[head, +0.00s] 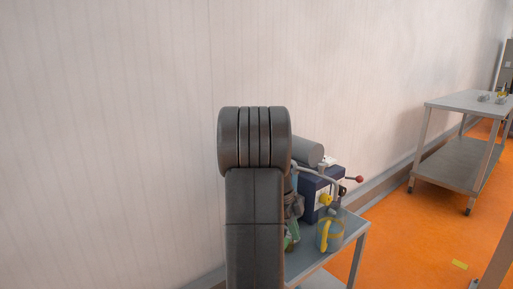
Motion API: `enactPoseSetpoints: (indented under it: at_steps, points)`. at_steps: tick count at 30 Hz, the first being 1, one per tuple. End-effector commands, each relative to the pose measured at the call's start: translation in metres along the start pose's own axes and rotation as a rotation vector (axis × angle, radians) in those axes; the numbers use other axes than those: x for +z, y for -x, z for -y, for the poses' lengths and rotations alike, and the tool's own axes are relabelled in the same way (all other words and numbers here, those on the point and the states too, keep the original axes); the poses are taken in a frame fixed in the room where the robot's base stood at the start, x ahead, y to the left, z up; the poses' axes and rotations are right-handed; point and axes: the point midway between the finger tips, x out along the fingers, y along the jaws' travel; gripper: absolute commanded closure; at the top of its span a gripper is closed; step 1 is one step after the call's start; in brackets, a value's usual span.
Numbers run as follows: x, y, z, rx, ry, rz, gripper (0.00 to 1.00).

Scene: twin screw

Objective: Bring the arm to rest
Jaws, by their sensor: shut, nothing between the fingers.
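My arm (256,200) stands upright in the middle of the head view, dark grey and jointed at its top. A grey cylinder (308,151) shows just right of the joint, and I cannot tell whether it belongs to my arm. My gripper cannot be made out; the arm hides much of what lies behind it.
Behind my arm, a metal table (350,228) holds a dark blue machine (312,190) with a red-knobbed lever (359,179) and a grey-green container (329,236) with yellow on it. A second metal table (455,101) stands right. Orange floor (400,240) lies open between; a pale wall (110,130) fills the left.

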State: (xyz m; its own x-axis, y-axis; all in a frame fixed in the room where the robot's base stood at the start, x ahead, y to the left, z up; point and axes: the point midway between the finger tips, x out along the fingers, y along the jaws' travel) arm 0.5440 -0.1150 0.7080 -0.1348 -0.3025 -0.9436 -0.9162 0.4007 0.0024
Motion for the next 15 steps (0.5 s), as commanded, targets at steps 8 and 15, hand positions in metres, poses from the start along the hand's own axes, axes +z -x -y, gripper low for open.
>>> enactPoseSetpoints:
  at_steps: [8,15]
  points:
    - [-0.003,-0.039,0.003,-0.025,0.074,0.01,1.0]
    - [-0.007,-0.045,0.011,-0.09,0.267,0.026,1.0]
